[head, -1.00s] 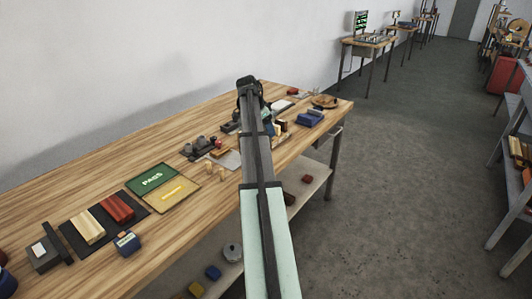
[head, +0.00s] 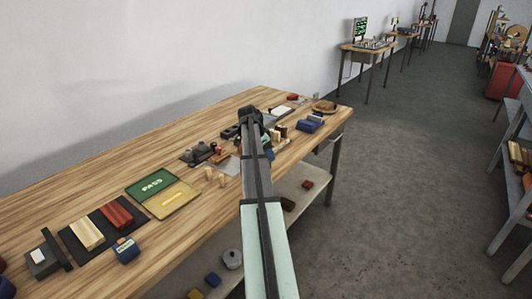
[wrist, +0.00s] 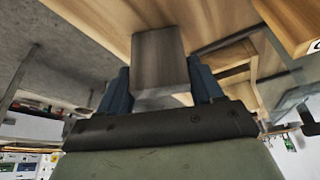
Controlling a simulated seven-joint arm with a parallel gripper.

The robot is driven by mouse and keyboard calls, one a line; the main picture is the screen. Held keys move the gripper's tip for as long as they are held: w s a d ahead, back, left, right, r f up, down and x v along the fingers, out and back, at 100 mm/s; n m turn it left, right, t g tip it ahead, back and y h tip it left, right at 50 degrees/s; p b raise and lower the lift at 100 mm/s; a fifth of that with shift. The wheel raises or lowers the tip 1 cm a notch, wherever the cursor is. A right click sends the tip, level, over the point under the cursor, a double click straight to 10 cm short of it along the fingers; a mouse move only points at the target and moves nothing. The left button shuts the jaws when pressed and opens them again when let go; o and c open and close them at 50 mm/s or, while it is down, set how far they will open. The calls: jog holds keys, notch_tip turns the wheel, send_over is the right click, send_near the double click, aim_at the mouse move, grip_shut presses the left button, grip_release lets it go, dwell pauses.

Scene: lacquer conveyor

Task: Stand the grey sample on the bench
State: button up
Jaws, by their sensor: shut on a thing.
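A smooth grey block, the grey sample (wrist: 158,62), is between the two blue fingers of my gripper (wrist: 160,80) in the wrist view. My gripper is shut on it, and the sample sticks out beyond the fingertips. Pale wood fills much of the background behind it; I cannot tell the gap between them. In the head view my arm reaches over the right half of the wooden bench (head: 85,165). There the sample cannot be made out, and my gripper is mostly hidden behind the arm.
The bench's back left is clear.

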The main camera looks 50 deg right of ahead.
jog(key=shift+f, duration=0.1)
jog(key=o, duration=1.1)
jog(key=shift+c, duration=0.2)
jog(key=v, duration=1.2)
